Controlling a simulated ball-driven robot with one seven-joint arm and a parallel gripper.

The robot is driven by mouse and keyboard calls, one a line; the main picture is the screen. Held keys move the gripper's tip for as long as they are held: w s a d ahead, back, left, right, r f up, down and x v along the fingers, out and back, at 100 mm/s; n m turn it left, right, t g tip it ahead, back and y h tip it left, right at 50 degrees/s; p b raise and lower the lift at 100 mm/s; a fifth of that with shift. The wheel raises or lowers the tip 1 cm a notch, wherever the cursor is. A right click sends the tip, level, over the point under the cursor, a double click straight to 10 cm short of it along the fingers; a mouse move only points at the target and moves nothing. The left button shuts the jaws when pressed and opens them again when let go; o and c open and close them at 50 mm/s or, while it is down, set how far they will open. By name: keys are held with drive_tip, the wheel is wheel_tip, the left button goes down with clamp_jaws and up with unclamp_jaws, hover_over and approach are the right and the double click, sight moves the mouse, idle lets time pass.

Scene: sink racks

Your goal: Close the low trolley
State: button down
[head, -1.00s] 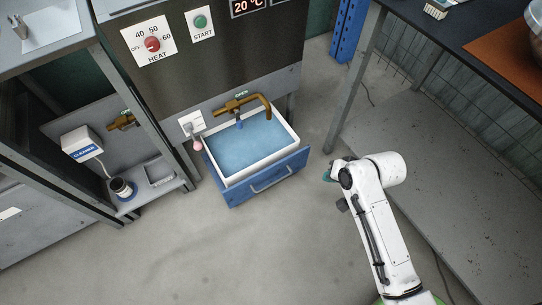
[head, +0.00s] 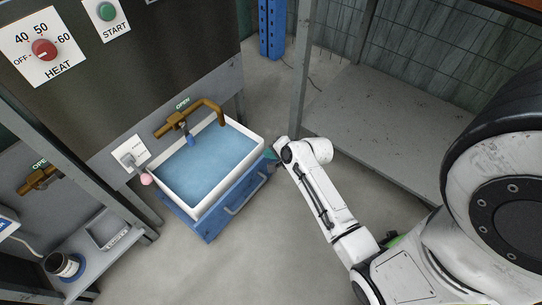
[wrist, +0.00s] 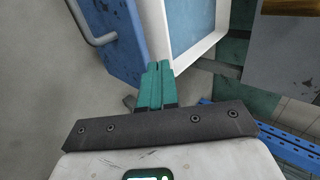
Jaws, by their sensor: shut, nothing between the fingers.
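The low trolley (head: 222,204) is a blue box on the floor with a bar handle on its front. It carries a white basin (head: 200,214) filled with blue water. It juts out from under the dark machine panel. My gripper (head: 270,153), with teal fingers, is at the trolley's right front corner. In the wrist view the shut, empty fingers (wrist: 157,84) lie by the corner of the blue front (wrist: 118,38), below the white rim (wrist: 180,62). The handle (wrist: 90,28) is left of them. I cannot tell whether the fingertips touch the trolley.
A brass tap (head: 190,118) hangs over the basin. A white socket with a plug (head: 131,152) and a pink ball (head: 147,179) are left of it. A grey shelf (head: 112,236) stands left, a table leg (head: 300,75) right. The floor in front is clear.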

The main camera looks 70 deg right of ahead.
sight(254, 153)
drive_tip(key=b+x, duration=0.2)
drive_tip(key=x, duration=0.4)
drive_tip(key=shift+f+b, duration=0.1)
drive_tip(key=shift+b, duration=0.3)
drive_tip(key=shift+w+d, duration=0.1)
drive_tip(key=shift+w, duration=0.2)
drive_tip(key=w+d, duration=0.3)
drive_tip(key=w, duration=0.9)
drive_tip(key=shift+d, duration=0.25)
